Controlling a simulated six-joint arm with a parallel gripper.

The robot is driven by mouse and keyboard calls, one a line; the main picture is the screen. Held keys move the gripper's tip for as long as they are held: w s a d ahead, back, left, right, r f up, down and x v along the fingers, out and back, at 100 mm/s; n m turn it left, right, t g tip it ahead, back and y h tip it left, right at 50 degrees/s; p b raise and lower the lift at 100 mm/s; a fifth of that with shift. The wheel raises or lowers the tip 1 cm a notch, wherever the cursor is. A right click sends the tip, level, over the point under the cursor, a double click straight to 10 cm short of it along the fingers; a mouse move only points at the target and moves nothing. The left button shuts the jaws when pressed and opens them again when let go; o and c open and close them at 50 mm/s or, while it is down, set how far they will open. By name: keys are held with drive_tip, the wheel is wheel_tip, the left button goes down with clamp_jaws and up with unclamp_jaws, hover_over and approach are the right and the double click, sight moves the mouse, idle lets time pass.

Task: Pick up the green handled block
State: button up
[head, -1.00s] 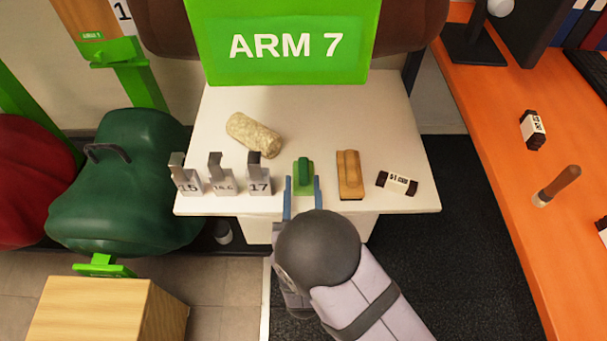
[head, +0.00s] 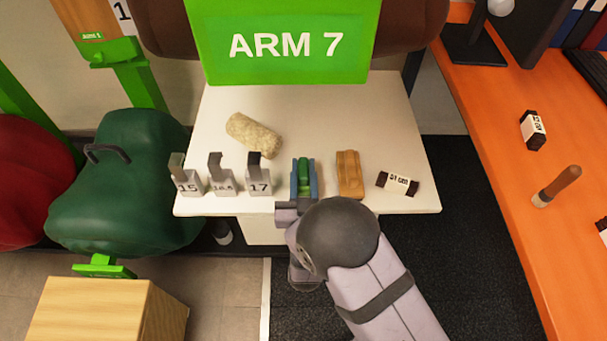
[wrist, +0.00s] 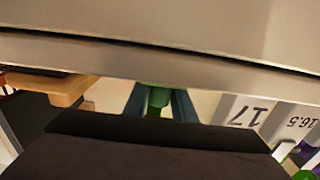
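The green handled block (head: 303,167) is near the front edge of the white table, between the number 17 gauge and a tan wooden block. My gripper (head: 304,172) has its two blue fingers close along the block's left and right sides, shut on it. The fingers cover most of its lighter green base. In the wrist view, the green handle (wrist: 158,98) shows between the two fingers, with little gap seen. I cannot tell whether the block is clear of the table.
The tan wooden block (head: 349,176) and a dark-ended labelled bar (head: 397,183) are to the right. A speckled roll (head: 254,135) lies behind. The white table (head: 330,115) is clear behind the block.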

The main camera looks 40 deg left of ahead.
sight(304, 167)
clamp_jaws()
drive_tip(key=shift+r, duration=0.15)
wheel_tip(304, 167, up, 10)
drive_tip(key=shift+f+p, duration=0.1)
drive_tip(key=shift+p, duration=0.85)
